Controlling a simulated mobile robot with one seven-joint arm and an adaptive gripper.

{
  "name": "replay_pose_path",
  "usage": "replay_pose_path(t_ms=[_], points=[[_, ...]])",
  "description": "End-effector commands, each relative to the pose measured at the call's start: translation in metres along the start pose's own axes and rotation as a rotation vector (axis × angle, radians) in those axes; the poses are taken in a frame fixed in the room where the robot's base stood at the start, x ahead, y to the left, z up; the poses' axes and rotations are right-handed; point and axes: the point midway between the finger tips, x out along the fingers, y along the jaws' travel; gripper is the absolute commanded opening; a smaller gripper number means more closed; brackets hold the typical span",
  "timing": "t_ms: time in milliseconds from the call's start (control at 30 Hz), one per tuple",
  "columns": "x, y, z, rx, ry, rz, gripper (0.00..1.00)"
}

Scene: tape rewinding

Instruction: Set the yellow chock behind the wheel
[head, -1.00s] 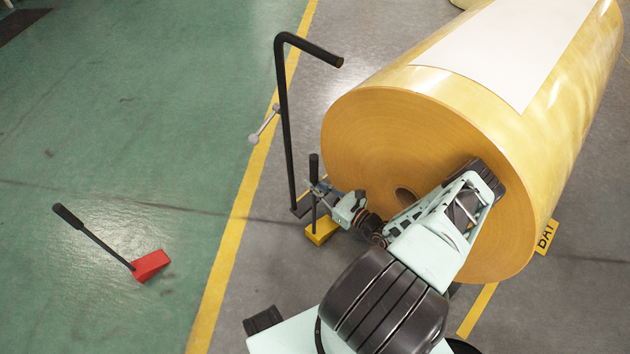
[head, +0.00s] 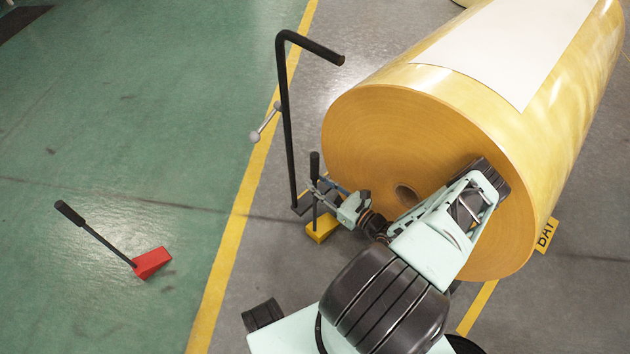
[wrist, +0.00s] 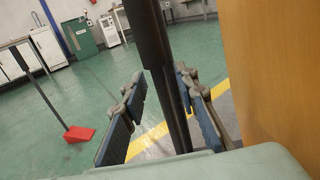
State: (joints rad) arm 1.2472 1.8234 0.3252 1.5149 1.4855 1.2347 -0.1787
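The yellow chock (head: 322,229) sits on the grey floor by the lower left of the big yellow roll's end face (head: 370,135). Its upright black handle (head: 315,165) rises beside the roll. In the wrist view the handle's thick grip (wrist: 150,35) and thin rod stand between my fingers. My gripper (head: 321,187) is around the rod, its fingers (wrist: 160,85) apart, with a clear gap on the left side. I cannot tell whether the right finger touches the rod. The chock's block is hidden in the wrist view. No separate wheel shows; the roll is the only large round thing.
A tall black hooked bar (head: 290,120) stands just behind the chock. A red chock (head: 152,262) with a slanted handle lies on open green floor at left. A yellow line (head: 225,265) divides green and grey floor. A yellow lettered plate (head: 546,236) lies right of the roll.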

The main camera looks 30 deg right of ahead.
Motion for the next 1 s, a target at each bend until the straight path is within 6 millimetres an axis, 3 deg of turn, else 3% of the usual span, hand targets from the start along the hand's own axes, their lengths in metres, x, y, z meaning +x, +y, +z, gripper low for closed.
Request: replay_pose_path(t_ms=[300, 500, 1000], points=[[-0.07, -0.001, 0.001, 0.001, 0.002, -0.003, 0.28], [-0.098, 0.0, 0.0, 0.001, 0.001, -0.002, 0.28], [-0.105, 0.0, 0.0, 0.001, 0.0, 0.0, 0.28]])
